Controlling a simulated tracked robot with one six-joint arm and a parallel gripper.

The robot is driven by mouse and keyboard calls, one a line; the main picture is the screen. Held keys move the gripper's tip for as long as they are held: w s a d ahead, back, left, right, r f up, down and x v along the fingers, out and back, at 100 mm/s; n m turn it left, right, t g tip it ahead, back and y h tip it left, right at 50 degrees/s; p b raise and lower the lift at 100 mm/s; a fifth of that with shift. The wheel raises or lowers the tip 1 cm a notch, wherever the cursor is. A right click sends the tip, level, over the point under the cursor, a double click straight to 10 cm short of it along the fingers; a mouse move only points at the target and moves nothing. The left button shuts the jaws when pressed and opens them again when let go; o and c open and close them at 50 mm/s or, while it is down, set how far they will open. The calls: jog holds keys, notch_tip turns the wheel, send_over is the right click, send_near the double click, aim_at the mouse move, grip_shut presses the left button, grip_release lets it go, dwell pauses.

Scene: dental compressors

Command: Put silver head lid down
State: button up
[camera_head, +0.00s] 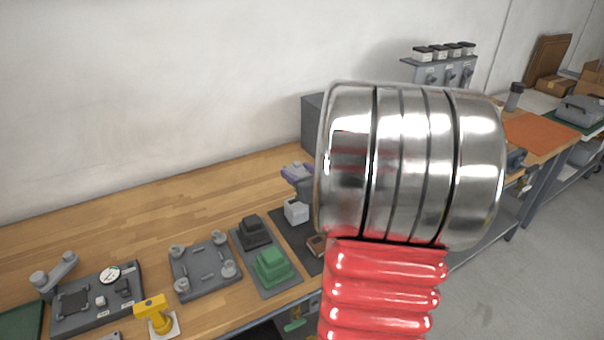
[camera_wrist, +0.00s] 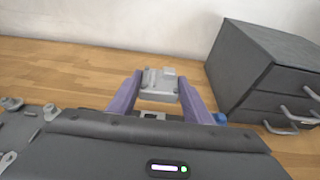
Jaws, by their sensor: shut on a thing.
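The silver head lid (camera_wrist: 160,84) is a small grey blocky piece with raised bosses on its top. In the wrist view it sits between the two purple fingers of my gripper (camera_wrist: 159,80), which is shut on it. The lid's underside is hidden, so I cannot tell whether it touches the bench. In the head view my gripper's purple part (camera_head: 297,173) shows over the bench, left of my large shiny arm link. A pale grey block shows just below it there; I cannot tell whether that is the lid.
A dark drawer cabinet (camera_wrist: 262,75) stands right of the lid. In the head view, a tray (camera_head: 285,283) holds green and black blocks, beside a grey fixture plate (camera_head: 205,268), a gauge plate (camera_head: 90,320) and a yellow piece (camera_head: 155,314). The bench's back left is clear.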

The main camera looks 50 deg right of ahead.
jog(key=w+a+f+n+y, duration=0.2)
jog(key=w+a, duration=0.2)
jog(key=a, duration=0.8)
jog(key=w+a+f+n+y, duration=0.2)
jog(key=w+a+f+y, duration=0.1)
jog(key=a, duration=1)
jog(key=w+a+f+n+y, duration=0.2)
jog(key=w+a+f+y, duration=0.1)
jog(key=a, duration=1)
jog(key=shift+w+n, duration=0.4)
jog(key=shift+w, duration=0.45)
jog(key=shift+f, duration=0.1)
